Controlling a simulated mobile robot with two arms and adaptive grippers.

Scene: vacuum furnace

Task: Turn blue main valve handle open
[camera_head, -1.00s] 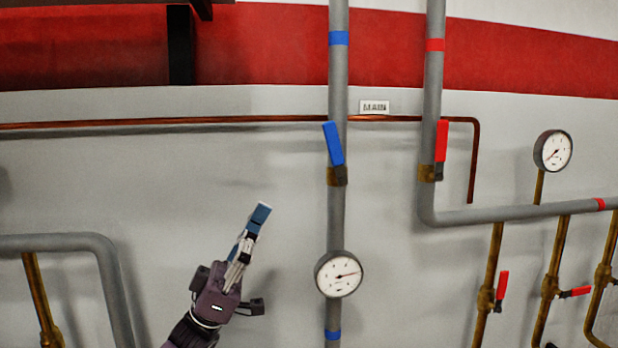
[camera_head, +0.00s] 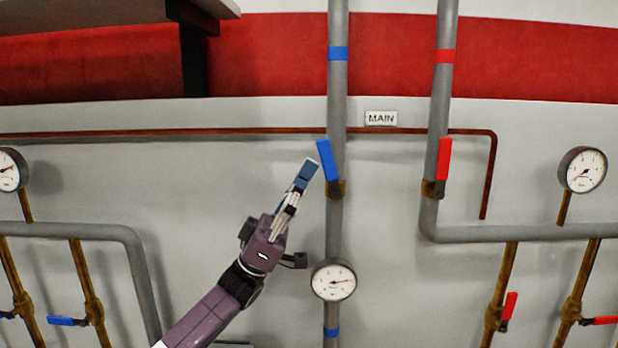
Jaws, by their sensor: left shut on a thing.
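The blue main valve handle (camera_head: 324,159) stands nearly upright, its top tilted slightly left, on a brass valve body (camera_head: 336,189) on the vertical grey pipe (camera_head: 337,110). My left gripper (camera_head: 306,172) reaches up from the lower left, its dull blue fingertips close together. In the picture the tips lie at the handle's left edge; whether they touch it I cannot tell. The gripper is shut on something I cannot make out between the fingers. The handle itself shows almost whole. My right gripper is not in view.
A MAIN sign (camera_head: 381,118) is right of the pipe. A round gauge (camera_head: 333,280) sits below the valve. A second grey pipe with a red handle (camera_head: 444,159) stands to the right. A thin copper pipe (camera_head: 200,132) crosses behind.

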